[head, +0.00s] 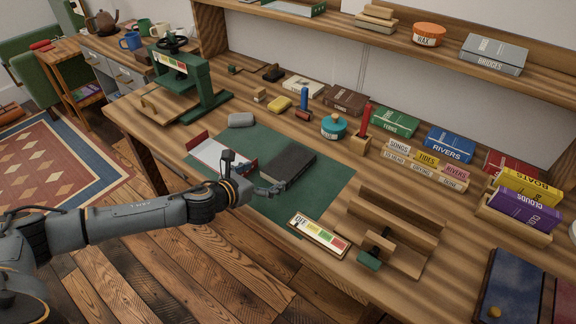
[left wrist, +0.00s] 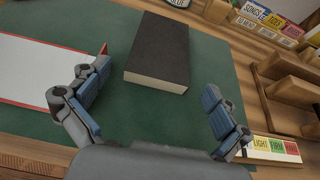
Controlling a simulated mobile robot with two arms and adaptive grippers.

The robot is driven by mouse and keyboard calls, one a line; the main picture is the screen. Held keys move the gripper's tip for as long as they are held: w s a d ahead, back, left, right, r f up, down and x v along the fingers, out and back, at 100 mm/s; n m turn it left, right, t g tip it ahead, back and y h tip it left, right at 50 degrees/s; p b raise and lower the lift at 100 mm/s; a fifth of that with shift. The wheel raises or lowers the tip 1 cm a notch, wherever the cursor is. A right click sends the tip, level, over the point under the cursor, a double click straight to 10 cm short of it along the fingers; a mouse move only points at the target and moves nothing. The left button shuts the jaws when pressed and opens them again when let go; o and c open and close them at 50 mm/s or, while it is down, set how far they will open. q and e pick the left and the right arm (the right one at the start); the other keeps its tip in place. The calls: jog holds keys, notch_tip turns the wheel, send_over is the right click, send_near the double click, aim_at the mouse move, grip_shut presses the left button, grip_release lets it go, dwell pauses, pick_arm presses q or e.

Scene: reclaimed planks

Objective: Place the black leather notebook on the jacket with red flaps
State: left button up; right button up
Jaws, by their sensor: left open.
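The black leather notebook (head: 289,164) lies flat on the green mat (head: 330,184). In the left wrist view the notebook (left wrist: 158,50) lies beyond and between my fingertips, its pale page edge towards me. The jacket with red flaps (head: 212,153) lies open to the left of the notebook, its inside white. Its white panel and red edge (left wrist: 40,75) show at the left of the wrist view, partly behind a finger. My left gripper (head: 250,175) is open and empty, at the near side of the notebook and jacket. My right gripper is out of view.
A grey rounded item (head: 241,120) sits at the mat's back edge. A green press (head: 190,85) stands at the back left. A sign with coloured bands (head: 319,235) and a wooden rack (head: 395,230) are at the front right. Several labelled books stand farther right.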

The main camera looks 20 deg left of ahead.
aim_at(284, 167)
pick_arm(q)
jog(key=x, duration=0.8)
jog(key=shift+w+d+f, duration=0.15)
jog(key=shift+w+d, duration=0.05)
jog(key=shift+d, duration=0.05)
jog(key=c, duration=1)
jog(key=shift+c, duration=1)
